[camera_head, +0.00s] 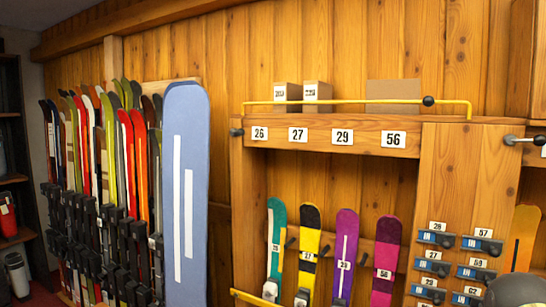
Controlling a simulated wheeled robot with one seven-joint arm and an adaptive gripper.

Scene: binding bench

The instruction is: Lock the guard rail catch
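A yellow guard rail (340,101) runs along the top shelf, its right end bent down at the shelf edge. A black round knob (428,101) sits on the rail towards its right end. A dark knob (236,132) sticks out at the left end of the shelf board. A lever with a black ball and metal stem (520,140) is on the right, at the picture edge. I cannot tell which of these is the catch, nor whether it is locked. My gripper does not show in this view.
The wooden shelf board (368,138) has number plates. Cardboard boxes (318,92) stand behind the rail. Below hang coloured skis (344,250) and blue bindings (436,238). A tall blue board (185,190) and a ski rack (110,200) stand left. A grey rounded thing (512,290) is lower right.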

